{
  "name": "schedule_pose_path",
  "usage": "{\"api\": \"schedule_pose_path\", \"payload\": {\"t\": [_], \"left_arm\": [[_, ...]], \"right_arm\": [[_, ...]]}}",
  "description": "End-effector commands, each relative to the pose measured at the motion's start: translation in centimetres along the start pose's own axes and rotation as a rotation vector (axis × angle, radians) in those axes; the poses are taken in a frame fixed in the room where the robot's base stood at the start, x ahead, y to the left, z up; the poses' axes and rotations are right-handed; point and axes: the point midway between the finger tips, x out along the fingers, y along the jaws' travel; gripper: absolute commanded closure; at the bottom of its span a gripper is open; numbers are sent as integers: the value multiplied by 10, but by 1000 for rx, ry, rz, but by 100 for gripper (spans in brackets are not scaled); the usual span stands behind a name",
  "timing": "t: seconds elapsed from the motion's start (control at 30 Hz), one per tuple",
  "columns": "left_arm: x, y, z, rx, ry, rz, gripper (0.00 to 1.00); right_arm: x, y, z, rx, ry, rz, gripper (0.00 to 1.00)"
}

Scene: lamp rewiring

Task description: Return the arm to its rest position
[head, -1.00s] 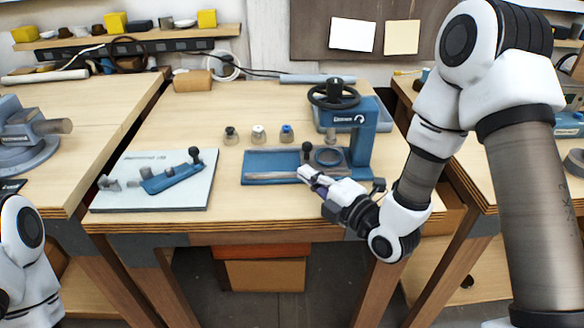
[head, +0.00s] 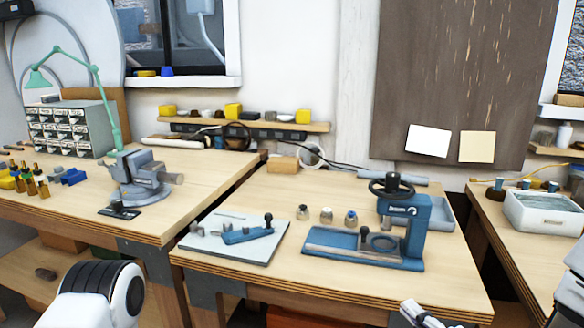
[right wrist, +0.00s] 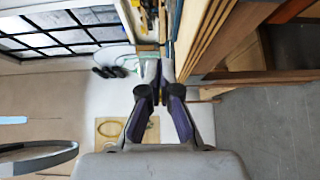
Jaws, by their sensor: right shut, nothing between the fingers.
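My right gripper (head: 416,310) shows at the bottom edge of the head view, in front of the middle bench's front edge and clear of everything on it. In the right wrist view its fingers (right wrist: 152,62) are together, with nothing between them. A white and black link of my left arm (head: 100,296) shows at the bottom left; my left gripper is outside the frame. The blue press (head: 404,228) with its black handwheel stands on the middle bench. A pale board (head: 262,250) with a blue tool on it lies to the left.
Three small capped parts (head: 327,215) stand behind the press base. A vise (head: 140,178) stands on the left bench (head: 215,168), near a green lamp (head: 108,105). A white bin (head: 545,212) is on the right bench. The middle bench's front edge (head: 300,295) lies close to my right gripper.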

Motion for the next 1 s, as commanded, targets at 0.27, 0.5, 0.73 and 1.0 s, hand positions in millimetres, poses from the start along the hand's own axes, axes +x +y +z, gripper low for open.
{"api": "schedule_pose_path", "payload": {"t": [0.27,0.5,0.73,1.0], "left_arm": [[-26,0,-1,-1,3,0,60],[-45,0,-1,0,3,0,60],[-64,0,-1,0,3,0,60],[-62,0,-1,0,2,0,60]], "right_arm": [[-17,-68,-25,20,40,-218,100],[-57,-154,-44,191,-7,-553,100],[-164,-255,-64,759,-452,-1056,100],[-247,-284,-63,1426,-1382,-1045,100]]}}
